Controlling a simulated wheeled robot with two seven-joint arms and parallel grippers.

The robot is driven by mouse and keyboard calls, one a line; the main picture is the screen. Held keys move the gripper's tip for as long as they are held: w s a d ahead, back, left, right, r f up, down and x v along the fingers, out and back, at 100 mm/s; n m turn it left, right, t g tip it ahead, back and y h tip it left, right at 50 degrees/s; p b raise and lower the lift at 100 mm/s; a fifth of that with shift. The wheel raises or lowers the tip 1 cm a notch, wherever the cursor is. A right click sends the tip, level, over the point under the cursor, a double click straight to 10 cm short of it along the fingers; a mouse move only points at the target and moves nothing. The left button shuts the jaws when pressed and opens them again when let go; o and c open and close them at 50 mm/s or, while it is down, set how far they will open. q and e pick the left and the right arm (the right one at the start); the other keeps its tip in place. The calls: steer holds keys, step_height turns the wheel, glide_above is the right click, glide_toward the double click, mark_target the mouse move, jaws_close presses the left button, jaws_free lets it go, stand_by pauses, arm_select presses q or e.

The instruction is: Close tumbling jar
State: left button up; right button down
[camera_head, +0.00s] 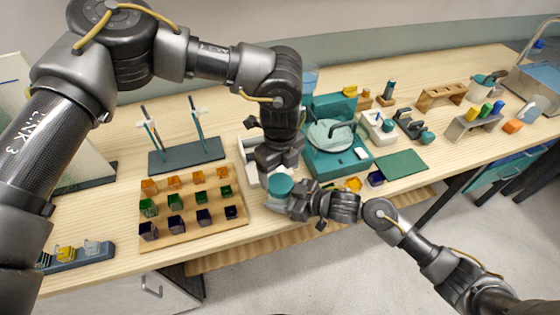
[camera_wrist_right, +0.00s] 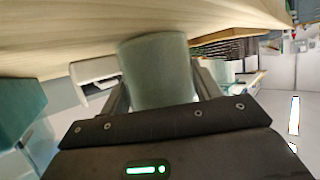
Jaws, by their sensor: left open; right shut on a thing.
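The tumbling jar (camera_wrist_right: 157,72) is a pale grey-green cylinder held between the two fingers of my right gripper (camera_wrist_right: 160,95), which is shut on it. In the head view my right gripper (camera_head: 297,203) comes in from the right near the table's front edge. A round teal top (camera_head: 279,185) shows at the jar there; the grippers hide part of it, and I cannot tell if it is seated. My left gripper (camera_head: 278,160) is open and points down just above the teal top. Its fingertips are partly hidden.
A wooden rack of coloured cubes (camera_head: 190,222) stands left of the jar. A teal machine with a round plate (camera_head: 331,135) stands behind right. A dark green mat (camera_head: 401,164) lies right of it. A stand with upright rods (camera_head: 186,155) is at back left.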

mark_target(280, 183)
arm_select(q)
steer(key=shift+f, duration=2.05)
steer(key=c, duration=1)
steer(key=m, duration=0.3)
steer(key=shift+m, duration=0.3)
steer(key=shift+c, duration=0.2)
steer(key=o, duration=1.1)
steer(key=shift+r, duration=0.1)
